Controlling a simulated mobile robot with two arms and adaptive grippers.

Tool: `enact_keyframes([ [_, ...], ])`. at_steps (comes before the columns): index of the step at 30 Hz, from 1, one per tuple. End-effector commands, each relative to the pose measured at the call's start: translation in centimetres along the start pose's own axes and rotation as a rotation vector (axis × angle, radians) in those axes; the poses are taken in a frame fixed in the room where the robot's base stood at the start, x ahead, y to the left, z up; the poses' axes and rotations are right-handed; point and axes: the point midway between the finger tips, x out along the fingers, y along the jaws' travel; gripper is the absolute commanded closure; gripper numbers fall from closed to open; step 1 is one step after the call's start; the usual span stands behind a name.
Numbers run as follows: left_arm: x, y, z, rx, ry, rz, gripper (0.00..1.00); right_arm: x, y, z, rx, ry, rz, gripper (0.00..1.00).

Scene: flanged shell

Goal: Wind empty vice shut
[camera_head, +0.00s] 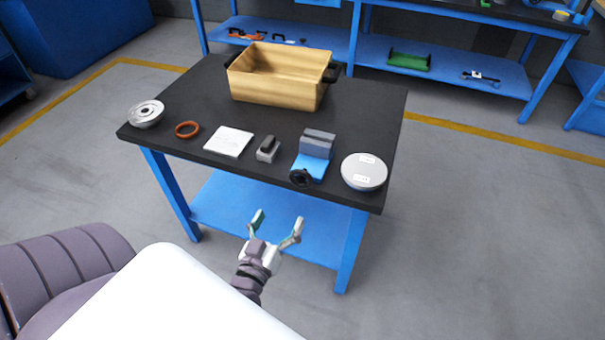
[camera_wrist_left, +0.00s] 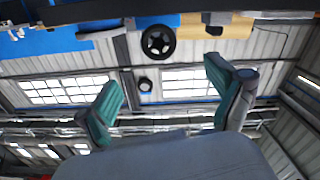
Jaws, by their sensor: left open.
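The vice (camera_head: 312,167) stands at the front edge of the black table, with a blue body and grey jaws (camera_head: 318,138). I cannot tell how wide the gap between the jaws is; no part shows in them. Its black handwheel (camera_head: 301,178) faces the front edge. A black spoked wheel (camera_wrist_left: 158,42), seemingly the same one, shows at the top middle of the left wrist view. My left gripper (camera_head: 279,219) is open and empty, in front of the table and short of the handwheel. Its green-padded fingers stand apart in the left wrist view (camera_wrist_left: 165,85). My right gripper is not in view.
On the table (camera_head: 200,95) stand a wooden box (camera_head: 275,90), a silver flanged part (camera_head: 146,114), an orange ring (camera_head: 187,129), a white plate (camera_head: 229,141), a small grey block (camera_head: 267,150) and a round silver lid (camera_head: 364,172). A blue lower shelf (camera_head: 240,215) lies below.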

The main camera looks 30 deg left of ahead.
Motion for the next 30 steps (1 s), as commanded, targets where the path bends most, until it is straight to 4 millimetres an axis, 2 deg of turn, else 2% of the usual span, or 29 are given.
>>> enact_keyframes([
  [5, 1.6, 0.0, -0.6, -0.003, 0.013, -0.001, 0.07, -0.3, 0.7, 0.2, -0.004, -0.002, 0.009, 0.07],
  [15, 8.7, 0.1, -0.7, -0.002, 0.012, 0.0, 0.07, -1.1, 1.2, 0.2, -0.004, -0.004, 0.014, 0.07],
  [21, 12.0, 0.0, -0.5, -0.001, 0.009, 0.0, 0.07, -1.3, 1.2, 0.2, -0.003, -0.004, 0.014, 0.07],
  [25, 13.3, 0.0, -0.5, -0.001, 0.009, 0.0, 0.07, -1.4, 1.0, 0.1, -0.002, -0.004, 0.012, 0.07],
  [30, 13.8, 0.0, -0.4, 0.0, 0.007, -0.001, 0.07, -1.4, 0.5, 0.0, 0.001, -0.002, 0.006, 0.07],
])
